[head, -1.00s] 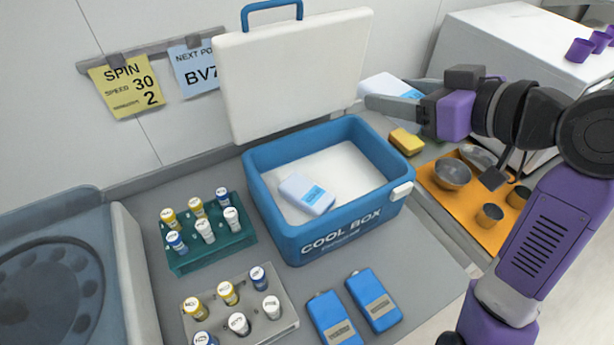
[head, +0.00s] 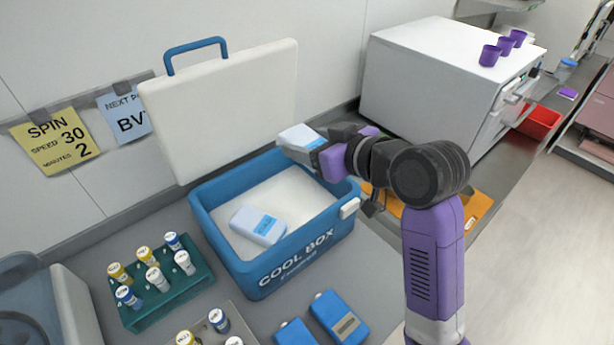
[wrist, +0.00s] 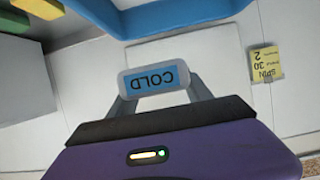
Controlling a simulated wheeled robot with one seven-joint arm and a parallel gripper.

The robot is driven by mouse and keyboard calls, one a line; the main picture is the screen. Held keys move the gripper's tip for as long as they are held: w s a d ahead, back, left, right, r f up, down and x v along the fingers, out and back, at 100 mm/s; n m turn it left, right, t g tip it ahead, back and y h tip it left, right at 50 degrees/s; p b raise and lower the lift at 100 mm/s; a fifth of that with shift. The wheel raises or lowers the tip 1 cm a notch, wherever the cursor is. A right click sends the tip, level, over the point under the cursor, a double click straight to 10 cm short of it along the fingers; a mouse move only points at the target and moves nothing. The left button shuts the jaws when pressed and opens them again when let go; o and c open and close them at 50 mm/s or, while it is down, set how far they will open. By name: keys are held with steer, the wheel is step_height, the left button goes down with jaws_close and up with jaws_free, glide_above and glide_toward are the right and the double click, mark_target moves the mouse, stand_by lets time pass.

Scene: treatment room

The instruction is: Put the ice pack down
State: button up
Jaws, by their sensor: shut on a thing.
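My gripper (head: 312,148) is shut on a white ice pack (head: 297,136) with a blue label. It holds the pack above the back right corner of the open blue cool box (head: 222,262). In the wrist view the held ice pack (wrist: 153,79) sits between the fingers, its label reading COLD. Another white ice pack with a blue label (head: 258,225) lies inside the cool box on its white floor. The cool box lid (head: 225,105) stands open at the back.
A teal rack (head: 170,300) of capped tubes stands left of the cool box. Two blue packs (head: 340,318) lie in front. A white machine (head: 430,75) stands at the back right, with purple cups (head: 490,54) on top. An orange mat (head: 478,207) lies behind my arm.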

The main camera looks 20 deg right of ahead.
step_height(320, 180, down, 9)
stand_by(0.4)
steer(key=shift+f, duration=0.3)
steer(key=shift+f, duration=0.2)
steer(key=o, duration=1.6)
